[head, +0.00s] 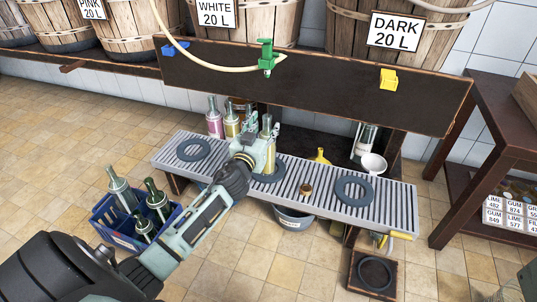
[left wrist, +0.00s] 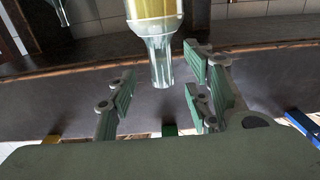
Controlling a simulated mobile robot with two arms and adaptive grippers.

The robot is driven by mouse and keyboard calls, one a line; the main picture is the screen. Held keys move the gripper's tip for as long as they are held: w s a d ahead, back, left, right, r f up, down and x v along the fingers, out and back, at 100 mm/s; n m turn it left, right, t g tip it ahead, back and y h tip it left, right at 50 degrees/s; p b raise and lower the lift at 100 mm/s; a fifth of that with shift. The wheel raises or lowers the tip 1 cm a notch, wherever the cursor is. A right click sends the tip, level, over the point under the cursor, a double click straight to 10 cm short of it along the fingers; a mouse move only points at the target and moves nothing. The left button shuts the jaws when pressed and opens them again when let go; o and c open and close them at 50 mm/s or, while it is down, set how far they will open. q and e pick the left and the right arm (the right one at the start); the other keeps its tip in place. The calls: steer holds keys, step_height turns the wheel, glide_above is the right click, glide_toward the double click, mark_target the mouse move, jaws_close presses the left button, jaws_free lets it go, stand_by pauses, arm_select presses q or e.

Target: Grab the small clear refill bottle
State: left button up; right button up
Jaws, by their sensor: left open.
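A small clear bottle (head: 267,142) with yellowish contents stands on the slatted metal bench, at its middle ring. In the left wrist view the clear bottle (left wrist: 158,50) hangs neck-down from the top of the picture, between the finger pads. My left gripper (head: 261,130) is open around its upper part, with a finger on either side. In the left wrist view the open gripper (left wrist: 160,95) shows gaps between both pads and the glass. My right gripper is not in view.
A pink bottle (head: 214,120) and a yellow bottle (head: 232,122) stand behind the bench (head: 325,205). A blue crate (head: 113,232) with green bottles is on the floor at left. A green tap (head: 266,57) hangs above. Dark rings (head: 354,190) lie on the bench.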

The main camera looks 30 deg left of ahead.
mark_target(266, 124)
arm_select(q)
steer(key=shift+b+x, duration=0.65)
steer(key=shift+x, duration=1.3)
steer(key=shift+s+f, duration=0.1)
steer(key=shift+f, duration=0.05)
steer(key=shift+c, duration=0.3)
jaws_close()
